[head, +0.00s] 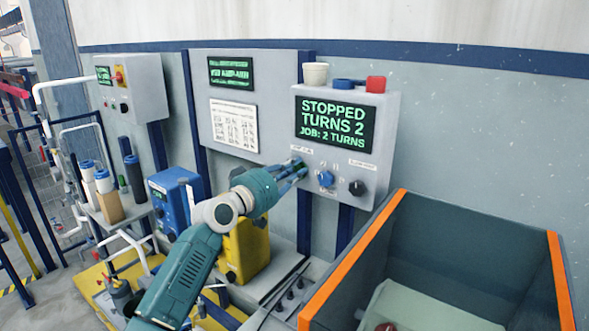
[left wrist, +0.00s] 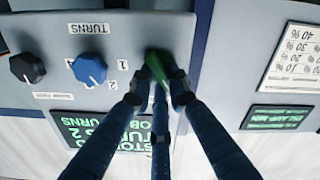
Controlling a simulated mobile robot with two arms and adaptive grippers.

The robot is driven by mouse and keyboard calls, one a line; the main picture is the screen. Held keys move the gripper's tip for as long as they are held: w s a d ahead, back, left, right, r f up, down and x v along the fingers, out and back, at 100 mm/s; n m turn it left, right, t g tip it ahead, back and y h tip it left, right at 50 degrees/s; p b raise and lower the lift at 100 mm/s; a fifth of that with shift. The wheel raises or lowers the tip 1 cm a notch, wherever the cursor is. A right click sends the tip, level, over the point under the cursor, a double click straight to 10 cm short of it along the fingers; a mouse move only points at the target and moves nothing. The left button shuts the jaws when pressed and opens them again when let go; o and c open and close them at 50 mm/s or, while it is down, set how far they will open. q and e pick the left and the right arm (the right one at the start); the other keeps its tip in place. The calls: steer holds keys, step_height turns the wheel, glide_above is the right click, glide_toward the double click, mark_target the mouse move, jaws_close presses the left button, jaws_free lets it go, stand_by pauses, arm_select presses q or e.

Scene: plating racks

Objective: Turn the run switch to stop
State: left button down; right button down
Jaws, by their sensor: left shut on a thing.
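The control box (head: 382,143) hangs on the wall. Its screen (head: 335,122) reads "STOPPED TURNS 2, JOB: 2 TURNS". My left gripper (head: 296,170) is at the left end of the knob row, its fingers closed around the green switch. In the left wrist view, which is upside down, the fingers of my gripper (left wrist: 158,88) are around the green switch (left wrist: 160,67) and touch it. The fingers cover part of the switch and its label, so its setting is hard to read. My right gripper is not in view.
A blue knob (head: 326,178) and a black knob (head: 357,187) sit right of the switch. A red block (head: 376,84) and a white cup (head: 315,74) stand on the box. A large orange-edged bin (head: 350,262) is below right.

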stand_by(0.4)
arm_select(q)
steer(key=c, duration=1.7)
jaws_free()
steer(key=shift+o, duration=0.2)
steer(key=v, duration=1.2)
